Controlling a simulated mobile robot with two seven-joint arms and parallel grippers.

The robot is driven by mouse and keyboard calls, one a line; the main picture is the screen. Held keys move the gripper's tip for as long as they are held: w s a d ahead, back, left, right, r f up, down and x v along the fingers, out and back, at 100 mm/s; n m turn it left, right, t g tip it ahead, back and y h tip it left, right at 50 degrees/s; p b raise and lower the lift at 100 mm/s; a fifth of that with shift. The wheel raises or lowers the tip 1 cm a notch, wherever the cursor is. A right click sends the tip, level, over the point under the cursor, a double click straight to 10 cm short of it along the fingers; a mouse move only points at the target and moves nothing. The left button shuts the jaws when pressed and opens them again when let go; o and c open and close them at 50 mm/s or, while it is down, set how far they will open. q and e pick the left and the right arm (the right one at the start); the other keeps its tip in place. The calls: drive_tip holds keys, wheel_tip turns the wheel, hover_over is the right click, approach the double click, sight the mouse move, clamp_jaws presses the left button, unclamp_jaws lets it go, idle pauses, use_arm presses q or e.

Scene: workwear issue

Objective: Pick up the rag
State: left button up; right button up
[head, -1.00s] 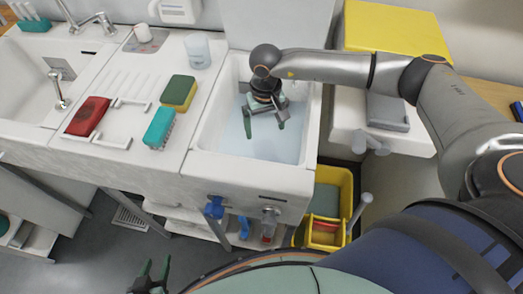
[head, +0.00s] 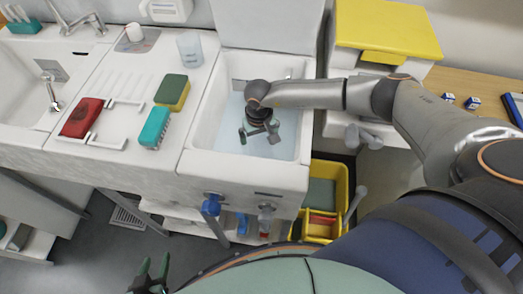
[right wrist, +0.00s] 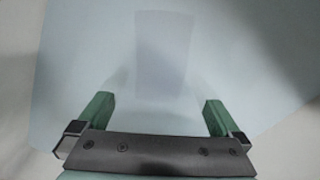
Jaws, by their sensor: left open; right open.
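I cannot make out a clear rag in these views. A red, soft-looking item (head: 82,117) lies on the drainboard at the left, but I cannot tell whether it is cloth. My right gripper (head: 259,138) points down inside the white basin (head: 192,136), which holds pale blue water. Its jaws are open and empty. In the right wrist view its two green fingers (right wrist: 158,100) are apart over a plain pale blue surface with a faint rectangular patch, perhaps a reflection. My left gripper (head: 150,276) is open and low at the bottom edge, away from the counter.
A green-yellow sponge (head: 172,92), a teal brush (head: 155,127) and a clear cup (head: 190,50) stand left of the basin. A yellow-lidded white bin (head: 385,28) is at the right. A yellow bucket (head: 342,190) stands below. The basin walls surround my right gripper.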

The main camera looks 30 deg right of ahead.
drive_tip(key=c, duration=1.5)
drive_tip(key=shift+r, duration=0.15)
